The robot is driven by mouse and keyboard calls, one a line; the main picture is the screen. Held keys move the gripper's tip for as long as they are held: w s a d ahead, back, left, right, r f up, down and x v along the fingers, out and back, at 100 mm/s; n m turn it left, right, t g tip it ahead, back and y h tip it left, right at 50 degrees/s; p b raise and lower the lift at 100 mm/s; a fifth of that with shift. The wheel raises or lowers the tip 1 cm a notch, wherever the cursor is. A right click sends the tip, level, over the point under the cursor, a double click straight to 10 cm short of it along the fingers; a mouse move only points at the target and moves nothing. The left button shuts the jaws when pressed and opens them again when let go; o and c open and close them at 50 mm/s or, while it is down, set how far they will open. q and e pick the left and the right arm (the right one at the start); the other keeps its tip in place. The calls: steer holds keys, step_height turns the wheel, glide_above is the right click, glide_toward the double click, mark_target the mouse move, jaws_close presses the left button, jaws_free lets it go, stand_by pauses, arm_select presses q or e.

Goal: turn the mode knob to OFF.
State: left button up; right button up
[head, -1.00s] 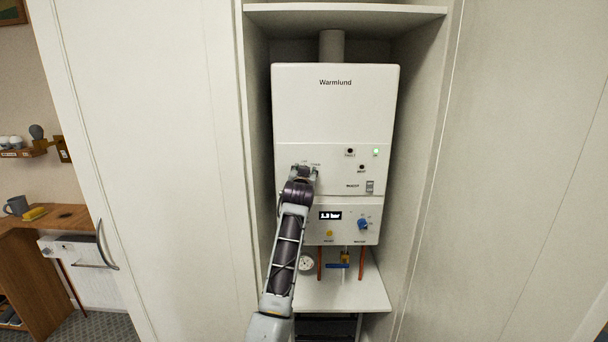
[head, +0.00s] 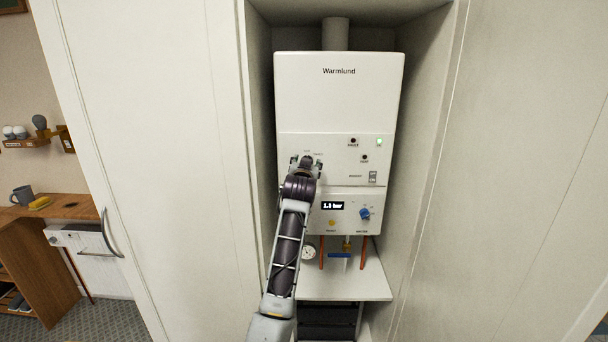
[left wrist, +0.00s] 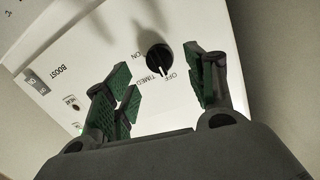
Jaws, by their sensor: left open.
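The mode knob (left wrist: 158,57) is black and round, on the white boiler front, with ON, TIMED and OFF printed around it in the left wrist view. A pale mark at its lower edge faces the OFF and TIMED labels; I cannot tell exactly which. My left gripper (left wrist: 165,88) is open, with its green-padded fingers to either side of the knob in the picture and no visible contact. In the head view my left gripper (head: 306,162) is in front of the boiler (head: 338,100) and hides the knob.
The boiler sits in a narrow cupboard niche with a side wall (head: 422,150) on the right. Below the display are a blue water knob (head: 365,214) and a yellow button (head: 332,222). A BOOST switch (head: 373,176) is right of my gripper.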

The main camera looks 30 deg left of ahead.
arm_select(q)
steer(key=v, duration=0.8)
steer(key=shift+s, duration=0.15)
stand_by(0.6)
